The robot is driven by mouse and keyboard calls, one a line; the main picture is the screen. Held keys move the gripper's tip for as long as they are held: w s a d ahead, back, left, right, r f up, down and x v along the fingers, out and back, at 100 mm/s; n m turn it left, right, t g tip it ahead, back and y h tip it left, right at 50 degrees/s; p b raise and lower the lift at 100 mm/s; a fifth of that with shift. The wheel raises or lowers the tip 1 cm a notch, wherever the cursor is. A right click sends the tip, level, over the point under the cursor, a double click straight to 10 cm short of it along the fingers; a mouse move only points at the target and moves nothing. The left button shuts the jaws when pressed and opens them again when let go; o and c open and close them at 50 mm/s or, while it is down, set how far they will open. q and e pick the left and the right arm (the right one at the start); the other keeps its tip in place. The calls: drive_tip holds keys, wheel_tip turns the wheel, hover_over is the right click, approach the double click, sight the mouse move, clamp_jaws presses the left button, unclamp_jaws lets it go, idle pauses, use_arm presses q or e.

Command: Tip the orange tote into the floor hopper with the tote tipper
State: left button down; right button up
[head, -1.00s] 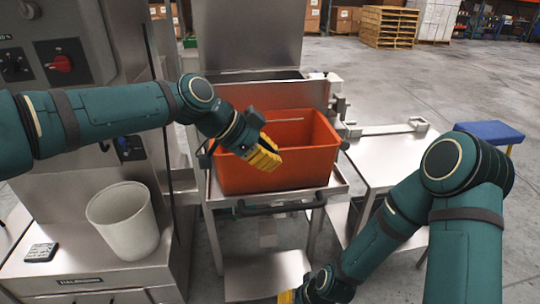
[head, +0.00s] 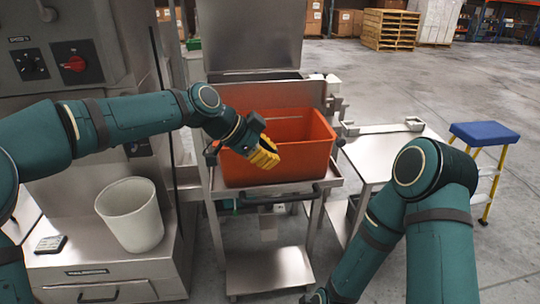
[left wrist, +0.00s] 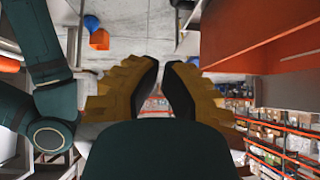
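The orange tote (head: 305,167) sits upright, open side up, on the steel cradle of a frame with a black front bar (head: 265,198), which looks like the tote tipper. Behind it, an upright steel plate (head: 250,35) stands above a dark opening; I cannot tell if this is the floor hopper. My left gripper (head: 266,156) is over the tote's near left part, apart from the far wall. Its yellow fingers (left wrist: 160,68) show almost together with a narrow gap and nothing held. An orange wall (left wrist: 255,32) is right of them.
A grey cabinet with a red knob (head: 75,63) and a white bin (head: 131,212) stands at left. A steel side table (head: 385,152) and a blue-topped step stool (head: 487,133) are at right. Open floor lies beyond, with pallets (head: 388,28) at the back.

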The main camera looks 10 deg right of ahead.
use_arm(q)
drive_tip(key=shift+w, duration=0.1)
use_arm(e)
drive_tip(key=shift+w, duration=0.1)
use_arm(q)
drive_tip(key=v, duration=1.2)
drive_tip(key=s+a+f+n+y, duration=0.2)
drive_tip(key=f+n, duration=0.9)
drive_tip(key=f, duration=2.1)
drive_tip(key=s+a+f+n+y, duration=0.1)
drive_tip(key=s+a+f+n, duration=0.2)
drive_tip(key=s+f, duration=0.5)
drive_tip(key=s+a+f+n+y, duration=0.2)
drive_tip(key=s+f+n, duration=0.3)
drive_tip(key=s+f, duration=0.3)
drive_tip(key=s+a, duration=0.1)
drive_tip(key=s, duration=0.2)
drive_tip(key=shift+f+n, duration=0.15)
drive_tip(key=shift+n, duration=0.15)
drive_tip(key=shift+t, duration=0.3)
use_arm(e)
drive_tip(key=shift+c, duration=0.4)
